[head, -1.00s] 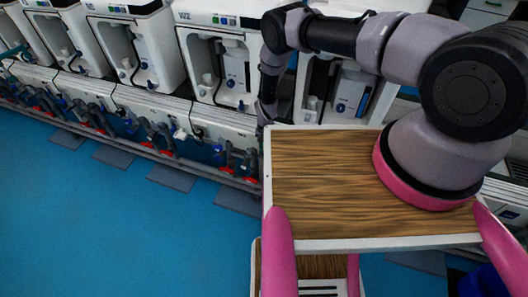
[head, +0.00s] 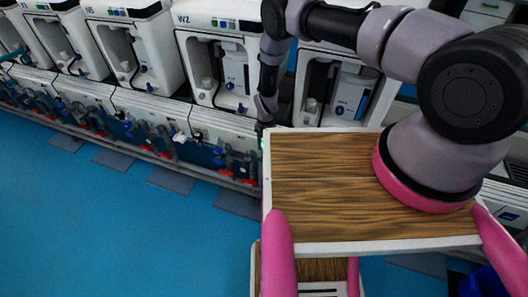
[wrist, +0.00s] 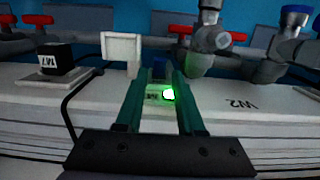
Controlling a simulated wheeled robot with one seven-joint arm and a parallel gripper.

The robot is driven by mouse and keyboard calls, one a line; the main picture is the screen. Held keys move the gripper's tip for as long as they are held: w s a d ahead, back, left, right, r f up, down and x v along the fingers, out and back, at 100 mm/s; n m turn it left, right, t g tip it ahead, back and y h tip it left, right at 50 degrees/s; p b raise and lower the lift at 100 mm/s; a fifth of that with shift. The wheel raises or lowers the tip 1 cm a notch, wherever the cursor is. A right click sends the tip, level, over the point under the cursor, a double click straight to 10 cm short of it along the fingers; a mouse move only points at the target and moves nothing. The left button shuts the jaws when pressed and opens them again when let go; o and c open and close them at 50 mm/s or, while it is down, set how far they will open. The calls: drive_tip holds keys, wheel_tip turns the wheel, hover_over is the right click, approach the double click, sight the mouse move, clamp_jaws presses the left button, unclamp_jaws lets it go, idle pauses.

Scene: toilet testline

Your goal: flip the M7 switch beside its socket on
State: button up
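In the wrist view, a small switch glows bright green (wrist: 168,94) on the white ledge, between the two green fingers of my gripper (wrist: 160,75). The fingers are apart, with a visible gap. I cannot tell whether either touches the switch. A black block (wrist: 55,58) with a white label and a black cable sits to the left; its label appears turned over and may read M7. A white square piece (wrist: 121,50) stands beside the left finger. In the head view, my gripper is mostly hidden behind my wooden-topped body, with a faint green glow (head: 262,143) at its end.
A row of white machines (head: 215,60) stands along the back, with a ledge (head: 150,108) below carrying pipes and red-handled valves (head: 165,150). "W2" is printed on the ledge in the wrist view (wrist: 238,104). The blue floor (head: 110,230) at the left is clear apart from grey mats.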

wheel_tip(320, 180, up, 7)
drive_tip(key=shift+w+d, duration=0.15)
drive_tip(key=shift+w, duration=0.2)
idle(0.3)
